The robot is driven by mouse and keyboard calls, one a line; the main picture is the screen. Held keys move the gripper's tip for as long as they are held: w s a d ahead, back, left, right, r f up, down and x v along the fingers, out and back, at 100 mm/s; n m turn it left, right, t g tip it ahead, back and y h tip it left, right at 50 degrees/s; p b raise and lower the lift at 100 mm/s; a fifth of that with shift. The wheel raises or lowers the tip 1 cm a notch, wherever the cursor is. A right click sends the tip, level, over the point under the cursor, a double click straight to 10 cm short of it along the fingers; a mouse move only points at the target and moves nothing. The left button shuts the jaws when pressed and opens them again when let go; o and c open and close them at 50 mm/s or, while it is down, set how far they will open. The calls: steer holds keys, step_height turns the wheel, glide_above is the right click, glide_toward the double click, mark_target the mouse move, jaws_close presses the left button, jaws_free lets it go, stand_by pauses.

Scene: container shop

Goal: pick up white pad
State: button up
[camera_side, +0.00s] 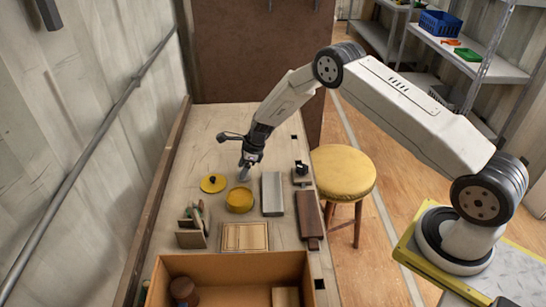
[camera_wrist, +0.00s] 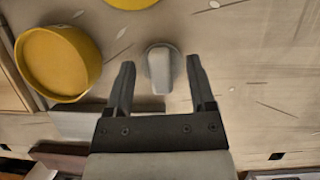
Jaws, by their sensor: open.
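A small pale, rounded piece (camera_wrist: 161,75), which looks like the white pad, lies on the wooden bench top in the wrist view. My gripper (camera_wrist: 160,62) is open, with one finger on each side of the pad and a gap visible on both sides. Nothing is held. In the side view my gripper (camera_side: 247,165) points down at the bench, just behind the yellow bowl. There the pad is hard to tell apart from the fingers. I cannot tell how high the fingertips are above the bench.
The yellow bowl (camera_side: 239,200) and yellow lid (camera_side: 213,183) are close by. A grey block (camera_side: 272,194), a brown block (camera_side: 309,216), a wooden board (camera_side: 245,237) and an upright wooden holder (camera_side: 191,234) stand nearer the cardboard box (camera_side: 228,264). The far bench is clear.

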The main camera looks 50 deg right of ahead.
steer(key=shift+w+a+f, duration=0.15)
steer(key=shift+f, duration=0.45)
jaws_close()
